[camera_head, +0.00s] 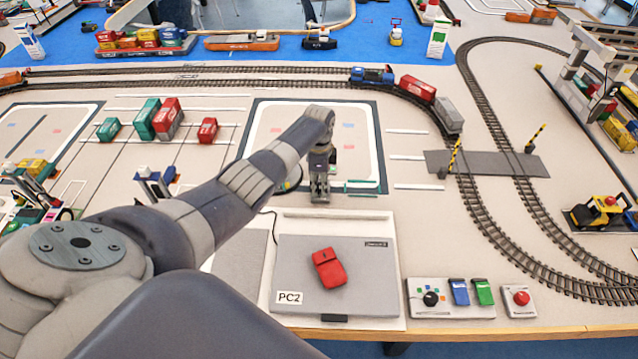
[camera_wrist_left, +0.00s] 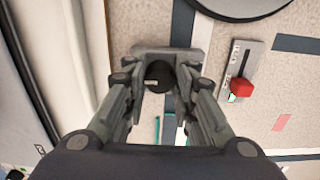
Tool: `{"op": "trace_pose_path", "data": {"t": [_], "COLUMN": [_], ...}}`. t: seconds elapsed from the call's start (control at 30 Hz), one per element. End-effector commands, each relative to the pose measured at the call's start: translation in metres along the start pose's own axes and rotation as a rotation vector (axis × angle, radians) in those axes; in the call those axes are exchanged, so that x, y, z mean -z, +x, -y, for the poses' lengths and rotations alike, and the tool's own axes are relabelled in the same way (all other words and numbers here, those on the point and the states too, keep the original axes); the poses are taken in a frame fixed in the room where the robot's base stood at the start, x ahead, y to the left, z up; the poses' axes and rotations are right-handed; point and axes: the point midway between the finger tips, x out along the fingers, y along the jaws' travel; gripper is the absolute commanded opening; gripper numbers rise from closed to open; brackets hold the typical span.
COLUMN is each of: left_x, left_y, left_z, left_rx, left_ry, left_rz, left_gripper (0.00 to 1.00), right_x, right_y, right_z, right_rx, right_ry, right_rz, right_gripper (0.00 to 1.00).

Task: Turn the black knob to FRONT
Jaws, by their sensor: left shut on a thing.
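The black knob (camera_wrist_left: 160,75) shows in the left wrist view, on a small grey box (camera_wrist_left: 168,53). A small pale mark lies on its top, too small to read. My left gripper (camera_wrist_left: 159,84) has its two fingers on either side of the knob and is shut on it. In the head view my left gripper (camera_head: 320,194) points down at the near edge of the white-bordered mat, and the knob is hidden there. My right gripper is not in view.
A slider box with a red handle (camera_wrist_left: 240,87) stands right of the knob in the wrist view. A panel with another black dial (camera_head: 430,299) and a red button (camera_head: 521,297) are at front right.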

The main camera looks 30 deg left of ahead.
Motion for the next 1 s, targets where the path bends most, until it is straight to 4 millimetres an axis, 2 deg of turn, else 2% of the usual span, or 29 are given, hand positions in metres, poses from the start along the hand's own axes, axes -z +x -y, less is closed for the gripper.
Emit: {"op": "trace_pose_path", "data": {"t": [0.03, 0.07, 0.13, 0.47, 0.63, 0.77, 1.0], "left_x": [0.000, 0.000, 0.000, 0.000, 0.000, -0.001, 0.000], "left_y": [-0.002, -0.002, -0.002, -0.001, -0.011, -0.028, -0.081], "left_z": [0.002, 0.002, 0.002, 0.001, 0.001, 0.001, 0.002], "left_rx": [0.005, 0.005, 0.005, 0.002, 0.003, 0.005, 0.007], "left_ry": [0.001, 0.001, 0.000, -0.001, 0.000, 0.000, -0.001], "left_rz": [-0.001, -0.001, -0.001, 0.000, -0.001, 0.000, -0.001], "left_gripper": [0.01, 0.30, 0.45, 0.45, 0.45, 0.45, 0.45], "right_x": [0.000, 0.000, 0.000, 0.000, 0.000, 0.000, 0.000], "right_y": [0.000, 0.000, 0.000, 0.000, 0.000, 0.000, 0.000], "right_z": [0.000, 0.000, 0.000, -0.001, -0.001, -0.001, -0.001], "right_rx": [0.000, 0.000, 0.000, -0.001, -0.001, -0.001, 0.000], "right_ry": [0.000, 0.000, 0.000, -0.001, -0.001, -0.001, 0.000], "right_rz": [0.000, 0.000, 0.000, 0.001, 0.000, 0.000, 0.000], "right_gripper": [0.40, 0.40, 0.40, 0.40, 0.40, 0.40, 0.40]}}
